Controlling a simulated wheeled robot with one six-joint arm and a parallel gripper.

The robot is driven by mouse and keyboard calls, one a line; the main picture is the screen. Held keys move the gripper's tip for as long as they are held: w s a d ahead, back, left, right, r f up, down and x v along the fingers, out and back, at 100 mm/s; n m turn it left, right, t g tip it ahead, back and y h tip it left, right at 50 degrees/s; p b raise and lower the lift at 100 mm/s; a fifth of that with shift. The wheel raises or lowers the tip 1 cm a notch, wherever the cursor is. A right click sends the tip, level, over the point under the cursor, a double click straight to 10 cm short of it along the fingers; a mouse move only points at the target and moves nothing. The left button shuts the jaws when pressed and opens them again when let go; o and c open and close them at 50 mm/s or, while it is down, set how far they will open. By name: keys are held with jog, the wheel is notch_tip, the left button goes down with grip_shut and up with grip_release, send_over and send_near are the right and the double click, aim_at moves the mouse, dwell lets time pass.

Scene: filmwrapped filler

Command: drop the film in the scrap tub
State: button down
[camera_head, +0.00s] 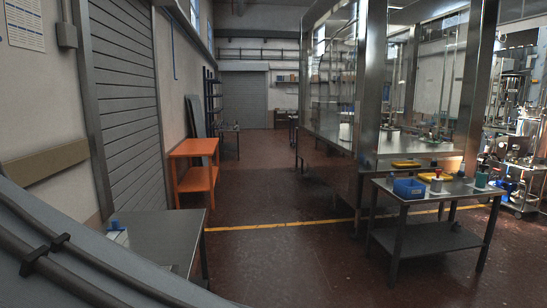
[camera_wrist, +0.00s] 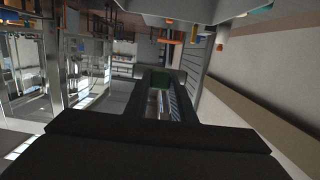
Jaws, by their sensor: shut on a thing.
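My gripper (camera_wrist: 162,97) is in the wrist view, at the middle, beyond a wide black part of my own. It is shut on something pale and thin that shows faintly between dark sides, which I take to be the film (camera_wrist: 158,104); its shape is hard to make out. The gripper is not visible in the head view, where only my arm crosses the lower left. I cannot identify the scrap tub for certain. A small blue open bin (camera_head: 409,188) stands on the steel table at the right, well away from my arm.
A grey steel table (camera_head: 160,243) stands close at lower left, with a small white and blue thing (camera_head: 117,233) on it. An orange stand (camera_head: 194,163) is by the left wall. The right steel table (camera_head: 445,189) holds several small items. The middle floor is clear, crossed by a yellow line.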

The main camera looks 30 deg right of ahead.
notch_tip(320, 180, down, 5)
jog(key=b, duration=0.4)
jog(key=shift+f, duration=0.1)
jog(key=c, duration=1.4)
grip_release()
jog(key=shift+c, duration=0.2)
jog(key=b+v, duration=0.2)
jog(key=v, duration=0.5)
jog(key=shift+s, duration=0.35)
jog(key=shift+a, duration=0.1)
